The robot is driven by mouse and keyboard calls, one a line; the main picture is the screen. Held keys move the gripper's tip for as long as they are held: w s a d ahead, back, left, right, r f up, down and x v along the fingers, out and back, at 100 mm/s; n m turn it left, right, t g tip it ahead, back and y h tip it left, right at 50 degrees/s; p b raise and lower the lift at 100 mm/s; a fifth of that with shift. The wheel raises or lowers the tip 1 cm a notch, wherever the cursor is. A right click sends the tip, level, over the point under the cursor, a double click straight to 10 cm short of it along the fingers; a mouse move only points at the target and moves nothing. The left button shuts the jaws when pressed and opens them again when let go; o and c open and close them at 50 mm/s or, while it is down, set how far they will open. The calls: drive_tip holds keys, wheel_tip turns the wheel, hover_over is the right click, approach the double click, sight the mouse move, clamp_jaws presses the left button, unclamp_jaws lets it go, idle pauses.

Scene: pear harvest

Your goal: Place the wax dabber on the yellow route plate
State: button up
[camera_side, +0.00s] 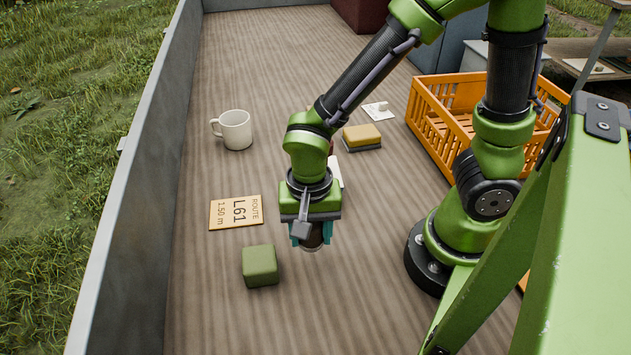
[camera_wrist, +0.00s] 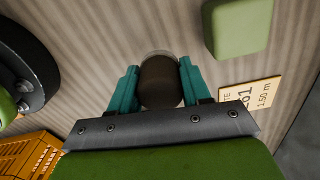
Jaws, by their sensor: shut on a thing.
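My gripper (camera_side: 311,238) points down over the wooden bed, right of the yellow route plate and the green block. Its teal fingers (camera_wrist: 160,85) are shut on a dark brown, rounded thing, which I take to be the wax dabber (camera_wrist: 160,82); its pale lower end shows in the side view (camera_side: 312,247). I cannot tell whether it touches the bed. The yellow route plate (camera_side: 236,212), printed "ROUTE L61 1.50 m", lies flat and bare.
A green block (camera_side: 260,266) lies just in front of the plate. A white mug (camera_side: 236,130) stands behind it. A yellow sponge (camera_side: 361,137), a small white card (camera_side: 378,112) and an orange crate (camera_side: 440,133) are farther back. A grey wall (camera_side: 135,180) edges the left side.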

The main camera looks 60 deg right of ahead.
drive_tip(key=w+d+m, duration=0.1)
drive_tip(key=m, duration=0.1)
drive_tip(key=w+d+m, duration=0.3)
drive_tip(key=d+m, duration=0.1)
drive_tip(key=shift+w+d+r, duration=0.15)
drive_tip(key=shift+w+r, duration=0.1)
drive_tip(key=shift+r, duration=0.05)
drive_tip(key=shift+w+m, duration=0.25)
drive_tip(key=shift+m, duration=0.35)
hover_over(236, 211)
drive_tip(key=shift+s+f, duration=0.15)
drive_tip(key=shift+f, duration=2.3)
drive_tip(key=shift+f, duration=0.15)
drive_tip(key=o, duration=1)
drive_tip(key=shift+o, duration=0.2)
